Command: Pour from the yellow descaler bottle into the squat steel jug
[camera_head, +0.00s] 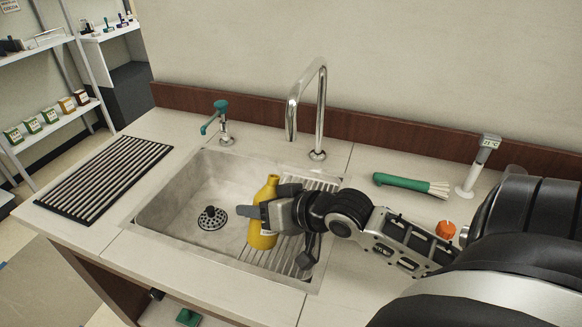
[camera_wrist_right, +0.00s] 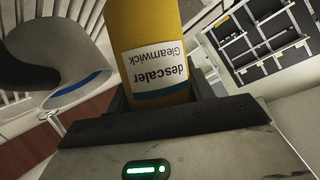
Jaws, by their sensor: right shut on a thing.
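The yellow descaler bottle (camera_head: 262,241) is upright over the right part of the sink in the head view. My right gripper (camera_head: 268,212) is shut around its body, one finger across its near side. In the right wrist view the bottle (camera_wrist_right: 150,30) fills the upper middle, its label upside down, between the jaws (camera_wrist_right: 160,100). A grey rounded vessel with a blue band (camera_wrist_right: 80,90) shows at the left there; it may be the squat steel jug, but I cannot be sure. In the head view a grey part shows just below my wrist, mostly hidden. My left gripper is out of view.
The steel sink (camera_head: 172,200) has a drain strainer (camera_head: 211,218) and a slatted rack (camera_head: 285,258) on its right. A tall tap (camera_head: 321,110) and a teal tap (camera_head: 221,112) stand behind. A green brush (camera_head: 405,182) and an orange knob-like thing (camera_head: 446,230) lie right. A black rack (camera_head: 105,178) lies left.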

